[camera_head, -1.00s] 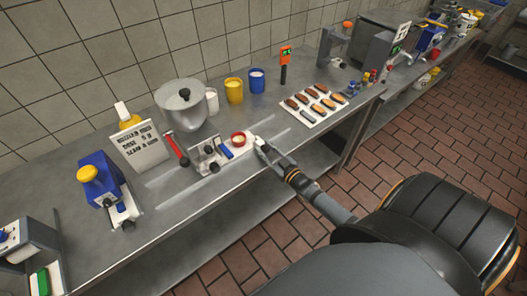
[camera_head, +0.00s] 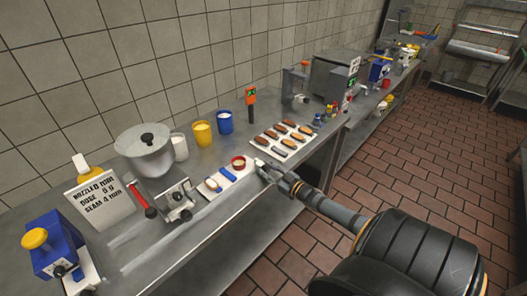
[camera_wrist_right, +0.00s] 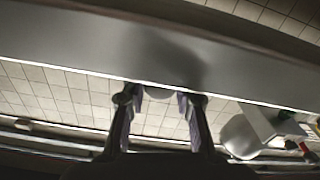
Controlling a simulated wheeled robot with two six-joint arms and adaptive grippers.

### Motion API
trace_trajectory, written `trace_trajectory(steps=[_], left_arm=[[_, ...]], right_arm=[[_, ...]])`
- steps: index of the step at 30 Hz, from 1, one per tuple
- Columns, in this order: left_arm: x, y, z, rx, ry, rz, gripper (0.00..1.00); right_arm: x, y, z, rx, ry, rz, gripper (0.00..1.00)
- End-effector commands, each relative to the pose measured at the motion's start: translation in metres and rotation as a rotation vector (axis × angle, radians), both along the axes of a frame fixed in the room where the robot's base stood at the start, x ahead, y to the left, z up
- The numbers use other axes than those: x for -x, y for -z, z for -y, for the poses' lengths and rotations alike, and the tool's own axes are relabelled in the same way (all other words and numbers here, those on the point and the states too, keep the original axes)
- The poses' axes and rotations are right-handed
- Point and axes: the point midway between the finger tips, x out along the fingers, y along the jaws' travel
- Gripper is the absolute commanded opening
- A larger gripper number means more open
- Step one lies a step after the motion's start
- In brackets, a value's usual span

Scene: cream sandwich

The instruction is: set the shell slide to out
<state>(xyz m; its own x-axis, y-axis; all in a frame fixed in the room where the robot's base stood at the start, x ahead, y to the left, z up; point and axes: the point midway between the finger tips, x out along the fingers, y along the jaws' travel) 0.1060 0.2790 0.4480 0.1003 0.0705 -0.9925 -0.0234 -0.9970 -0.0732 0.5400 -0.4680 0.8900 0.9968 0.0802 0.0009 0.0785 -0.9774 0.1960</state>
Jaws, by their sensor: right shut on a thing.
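My right gripper (camera_head: 261,166) is at the right end of a white strip (camera_head: 242,173) on the steel counter. A metal fixture with dark knobs (camera_head: 178,200) stands left of the strip. I cannot tell which part is the shell slide. My left gripper is not in view.
A tray of eclair-like pastries (camera_head: 283,138) lies behind and right of the gripper. A steel pot (camera_head: 145,152), yellow cup (camera_head: 202,133), blue cup (camera_head: 225,122) and written sign (camera_head: 98,197) stand toward the wall. A blue machine (camera_head: 55,245) is at the far left.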

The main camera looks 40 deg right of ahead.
Motion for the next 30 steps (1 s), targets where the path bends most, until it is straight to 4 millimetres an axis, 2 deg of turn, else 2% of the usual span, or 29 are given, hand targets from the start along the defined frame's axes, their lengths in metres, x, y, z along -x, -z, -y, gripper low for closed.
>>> trace_trajectory(steps=[8, 9, 14, 23, 26, 30], left_arm=[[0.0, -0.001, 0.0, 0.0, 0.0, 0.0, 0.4], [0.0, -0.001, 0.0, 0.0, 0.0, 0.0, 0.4], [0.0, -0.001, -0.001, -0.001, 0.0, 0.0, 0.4], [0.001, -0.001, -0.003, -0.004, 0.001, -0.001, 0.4], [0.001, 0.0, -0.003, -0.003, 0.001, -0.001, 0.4], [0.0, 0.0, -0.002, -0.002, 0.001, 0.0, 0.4]], right_arm=[[-0.001, -0.001, 0.003, 0.003, 0.004, -0.002, 0.0], [-0.001, -0.002, 0.003, 0.003, 0.004, -0.002, 0.33], [-0.001, -0.001, 0.002, 0.003, 0.003, -0.001, 0.52], [0.001, -0.001, 0.002, 0.002, 0.002, -0.001, 0.52], [0.011, 0.0, 0.003, 0.004, 0.0, -0.005, 0.52], [0.041, 0.001, 0.005, 0.005, -0.002, -0.009, 0.52]])
